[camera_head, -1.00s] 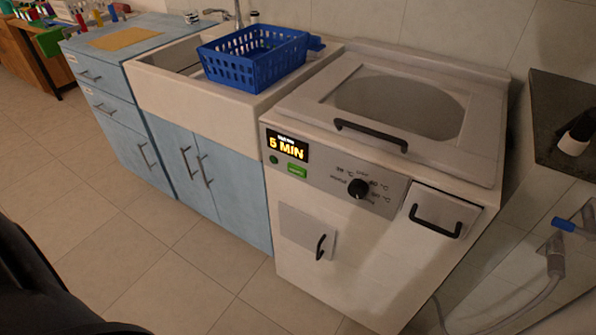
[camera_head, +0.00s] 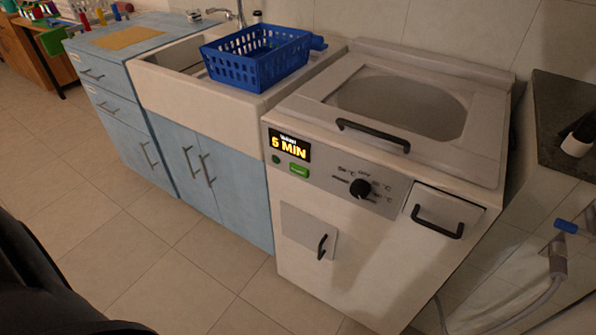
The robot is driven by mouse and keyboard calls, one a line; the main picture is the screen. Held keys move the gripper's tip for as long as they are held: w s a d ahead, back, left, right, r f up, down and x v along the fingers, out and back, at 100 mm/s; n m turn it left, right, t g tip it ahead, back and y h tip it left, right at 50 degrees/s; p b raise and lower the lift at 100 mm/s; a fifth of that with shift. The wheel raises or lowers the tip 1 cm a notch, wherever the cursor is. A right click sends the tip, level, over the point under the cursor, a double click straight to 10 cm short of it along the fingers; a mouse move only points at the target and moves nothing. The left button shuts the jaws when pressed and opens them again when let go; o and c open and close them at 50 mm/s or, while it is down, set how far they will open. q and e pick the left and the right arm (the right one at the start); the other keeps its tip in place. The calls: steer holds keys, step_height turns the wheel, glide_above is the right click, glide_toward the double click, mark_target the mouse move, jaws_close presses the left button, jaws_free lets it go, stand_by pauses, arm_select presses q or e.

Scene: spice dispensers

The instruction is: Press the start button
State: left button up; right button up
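A white machine (camera_head: 350,270) with a lid on top stands right of centre. Its sloped front panel carries a display (camera_head: 289,146) reading "5 MIN" in yellow. Just below the display is a green rectangular button (camera_head: 299,170), likely the start button; its label is too small to read. A small dark green round light or button (camera_head: 276,160) sits left of it. A black dial (camera_head: 360,188) with temperature marks is further right. The lid (camera_head: 400,108) is down. Neither gripper is in view; a dark shape, seemingly part of me, fills the lower left.
A blue basket (camera_head: 257,58) sits over the white sink (camera_head: 200,85) left of the machine. Blue cabinets (camera_head: 205,180) stand below. A dark-topped counter (camera_head: 560,125) and a hose (camera_head: 555,270) are at the right. The tiled floor (camera_head: 150,260) in front is clear.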

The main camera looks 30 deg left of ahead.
arm_select(q)
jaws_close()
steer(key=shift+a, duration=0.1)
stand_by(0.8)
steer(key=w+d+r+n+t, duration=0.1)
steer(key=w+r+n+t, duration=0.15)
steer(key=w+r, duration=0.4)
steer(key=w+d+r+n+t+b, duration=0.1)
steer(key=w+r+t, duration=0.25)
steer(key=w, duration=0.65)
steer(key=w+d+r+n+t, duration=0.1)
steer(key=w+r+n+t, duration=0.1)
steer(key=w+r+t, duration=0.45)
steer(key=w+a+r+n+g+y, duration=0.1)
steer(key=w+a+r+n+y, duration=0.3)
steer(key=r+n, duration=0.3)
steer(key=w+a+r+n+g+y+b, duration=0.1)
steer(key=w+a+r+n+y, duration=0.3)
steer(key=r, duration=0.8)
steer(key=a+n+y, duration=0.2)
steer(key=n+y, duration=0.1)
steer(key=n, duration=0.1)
steer(key=shift+b, duration=0.3)
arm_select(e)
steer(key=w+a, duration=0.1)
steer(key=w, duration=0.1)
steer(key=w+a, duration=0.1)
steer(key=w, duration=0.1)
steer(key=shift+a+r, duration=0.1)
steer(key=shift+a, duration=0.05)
